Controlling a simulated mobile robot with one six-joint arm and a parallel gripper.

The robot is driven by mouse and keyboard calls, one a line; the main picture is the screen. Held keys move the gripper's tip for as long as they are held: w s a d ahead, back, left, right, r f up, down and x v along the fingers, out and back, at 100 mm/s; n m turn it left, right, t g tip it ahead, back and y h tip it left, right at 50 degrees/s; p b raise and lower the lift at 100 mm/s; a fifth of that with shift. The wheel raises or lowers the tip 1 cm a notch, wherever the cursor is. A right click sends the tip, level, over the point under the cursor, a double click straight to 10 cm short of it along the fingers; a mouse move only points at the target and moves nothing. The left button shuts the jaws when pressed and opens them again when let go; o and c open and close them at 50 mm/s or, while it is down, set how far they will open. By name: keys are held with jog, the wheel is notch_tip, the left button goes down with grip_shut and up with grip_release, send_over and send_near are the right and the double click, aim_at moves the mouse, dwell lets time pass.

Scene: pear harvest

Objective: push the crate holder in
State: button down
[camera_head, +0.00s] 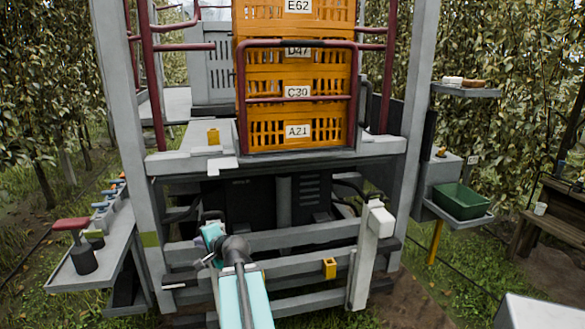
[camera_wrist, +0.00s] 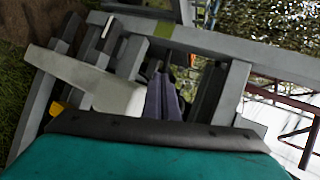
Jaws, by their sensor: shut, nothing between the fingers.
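A dark red tubular frame (camera_head: 299,100) stands around the front of the stacked orange crates (camera_head: 290,72) on the platform. It may be the crate holder, but I cannot tell for certain. Below it, grey crossbars (camera_head: 300,236) run across the machine's front, with an upright post topped by a white block (camera_head: 380,221) at right. My gripper (camera_head: 201,246) is low at the left part of these bars, below the crates. In the wrist view my purple fingers (camera_wrist: 163,97) are together and empty, pointing at the grey framework. I cannot tell whether they touch it.
Grey uprights (camera_head: 123,130) flank the machine. A grey side shelf with a red-topped item (camera_head: 72,224) stands at left. A green bin (camera_head: 461,201) sits on a shelf at right, with a wooden bench (camera_head: 550,215) beyond. A yellow block (camera_head: 329,268) is on the lower bars. Grass and tree rows surround everything.

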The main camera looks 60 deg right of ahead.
jog(key=s+d+r+m+h+b, duration=0.1)
jog(key=s+d+r+m+h, duration=0.1)
jog(key=s+d+r, duration=0.4)
jog(key=s+d+r+m+h+b, duration=0.2)
jog(key=s+d+r+h, duration=0.2)
jog(key=s, duration=0.9)
jog(key=s+d+r+m+h+b, duration=0.1)
jog(key=s+d+r+m+h, duration=0.1)
jog(key=s+d+r, duration=0.6)
notch_tip(320, 180, up, 4)
jog(key=shift+s+d+f+g+h+b, duration=0.2)
jog(key=shift+s+d+g+h+b, duration=0.25)
jog(key=shift+s, duration=0.2)
jog(key=shift+w+p, duration=0.25)
jog(key=shift+p, duration=0.3)
